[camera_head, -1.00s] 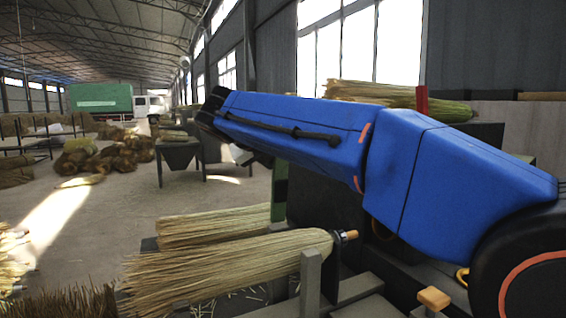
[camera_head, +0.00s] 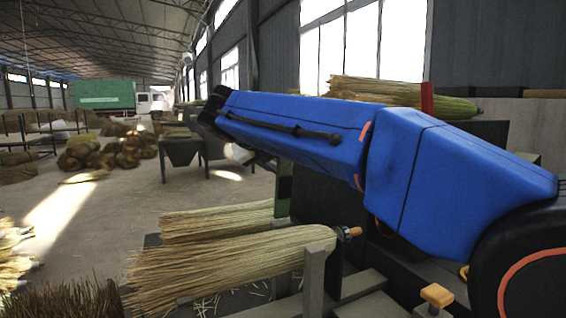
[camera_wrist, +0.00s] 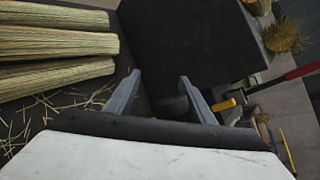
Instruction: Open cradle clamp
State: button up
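My gripper (camera_wrist: 160,78) is open and empty in the wrist view, its two grey fingers apart over a dark block and gap. My blue arm hides the gripper in the head view. I cannot tell for certain which part is the cradle clamp. In the head view, a straw broom head (camera_head: 235,264) lies in a cradle with a grey upright (camera_head: 314,280). An orange knob (camera_head: 437,295) stands right of the cradle. In the wrist view, a yellow-orange handle (camera_wrist: 224,105) lies just right of the right finger, and a red handle (camera_wrist: 302,71) lies further right.
Straw bundles (camera_wrist: 55,45) lie on a dark surface left of my gripper. A dark hopper (camera_head: 183,150) and a green truck (camera_head: 103,95) stand far back. The left floor has open room.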

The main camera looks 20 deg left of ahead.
jog(key=s+a+r, duration=0.3)
jog(key=s+r, duration=0.3)
jog(key=r, duration=0.1)
jog(key=s+a+r, duration=0.4)
jog(key=s+r, duration=0.2)
jog(key=r, duration=0.1)
jog(key=shift+a, duration=0.3)
dwell(2.2)
dwell(0.3)
